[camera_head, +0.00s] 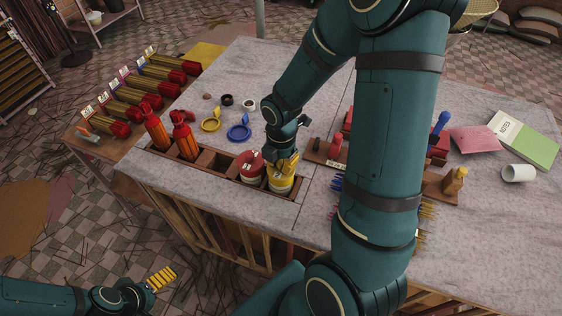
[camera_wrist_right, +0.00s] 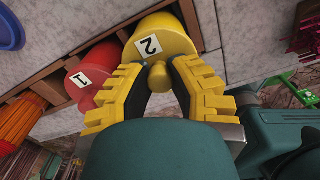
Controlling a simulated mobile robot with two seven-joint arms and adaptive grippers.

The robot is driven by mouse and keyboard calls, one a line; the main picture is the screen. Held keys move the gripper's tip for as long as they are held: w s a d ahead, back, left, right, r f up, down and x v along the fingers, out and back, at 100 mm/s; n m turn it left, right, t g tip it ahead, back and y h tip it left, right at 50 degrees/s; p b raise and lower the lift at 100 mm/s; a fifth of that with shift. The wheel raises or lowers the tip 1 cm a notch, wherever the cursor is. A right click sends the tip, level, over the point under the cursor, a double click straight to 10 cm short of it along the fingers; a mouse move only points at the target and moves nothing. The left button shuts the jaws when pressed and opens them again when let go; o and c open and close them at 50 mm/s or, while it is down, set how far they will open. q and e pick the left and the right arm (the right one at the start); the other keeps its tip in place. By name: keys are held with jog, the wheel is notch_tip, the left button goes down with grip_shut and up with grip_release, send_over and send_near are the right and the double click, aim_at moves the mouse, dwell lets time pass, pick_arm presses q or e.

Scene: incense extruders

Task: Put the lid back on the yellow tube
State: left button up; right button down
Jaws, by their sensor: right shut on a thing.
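The yellow tube (camera_head: 281,187) stands in the right end compartment of a wooden rack on the table. Its yellow lid (camera_wrist_right: 165,35), with a white "2" label and a round knob, shows close up in the right wrist view. My right gripper (camera_head: 285,163) is over the tube. In the wrist view its yellow fingers (camera_wrist_right: 158,80) are shut on the lid's knob. The lid appears to be at the tube's top; the seam between them is hidden. My left gripper (camera_head: 161,279) is low at the left, away from the table; its finger gap is unclear.
A red tube (camera_head: 250,167) with a "1" label stands just left of the yellow one. My right arm hides much of the table's middle.

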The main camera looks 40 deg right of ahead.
jog(key=shift+c, duration=1.4)
grip_release()
jog(key=shift+r+p, duration=1.25)
jog(key=shift+r, duration=0.1)
jog(key=shift+r+p, duration=2)
jog(key=shift+r, duration=0.2)
grip_shut()
